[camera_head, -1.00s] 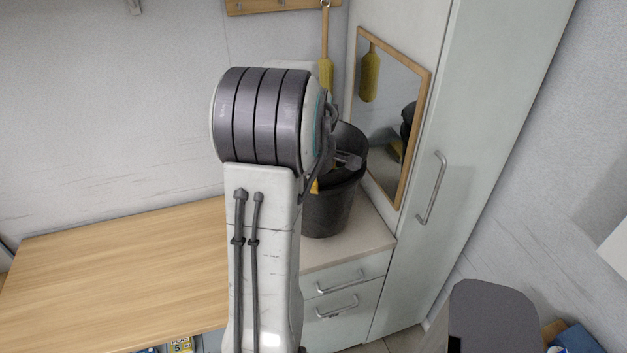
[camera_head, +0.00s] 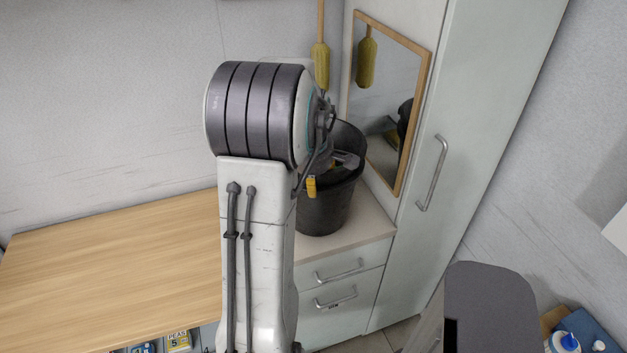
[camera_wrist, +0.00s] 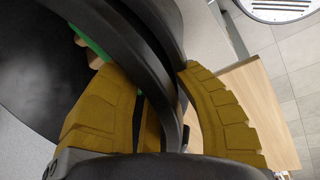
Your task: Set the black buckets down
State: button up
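A black bucket (camera_head: 328,209) stands upright on the counter at the right, below the mirror. In the wrist view its dark curved rim (camera_wrist: 142,52) runs between my yellow finger pads; a second dark curved edge lies close beside it. I cannot tell whether this is a second, nested bucket. My gripper (camera_head: 328,172) straddles the bucket's near rim, one finger inside and one outside. It also fills the wrist view (camera_wrist: 160,105), its pads spread apart with the rim between them. A green and tan item (camera_wrist: 93,50) shows partly at the bucket's inner side.
The bucket's counter (camera_head: 372,232) has drawers below. A wooden worktop (camera_head: 110,260) lies clear to the left. A framed mirror (camera_head: 428,85) and a tall pale cabinet (camera_head: 465,130) stand close on the right. A yellow brush (camera_head: 321,66) hangs behind.

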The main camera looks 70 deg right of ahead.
jog(key=shift+o, duration=0.3)
jog(key=b+v, duration=0.5)
jog(key=v, duration=0.7)
jog(key=w+a+f+t, duration=0.2)
jog(key=w+a+f, duration=0.1)
jog(key=w+a, duration=1.5)
jog(key=s+a+f+m+y, duration=0.1)
jog(key=s+a+f, duration=0.1)
jog(key=a, duration=0.8)
jog(key=s+a+f+m+t+y, duration=0.1)
jog(key=a+f, duration=0.4)
jog(key=a, duration=0.6)
jog(key=shift+s+t+y, duration=0.3)
jog(key=shift+s+y, duration=0.2)
jog(key=shift+s, duration=0.85)
jog(key=shift+a+f, duration=0.1)
jog(key=shift+a, duration=0.05)
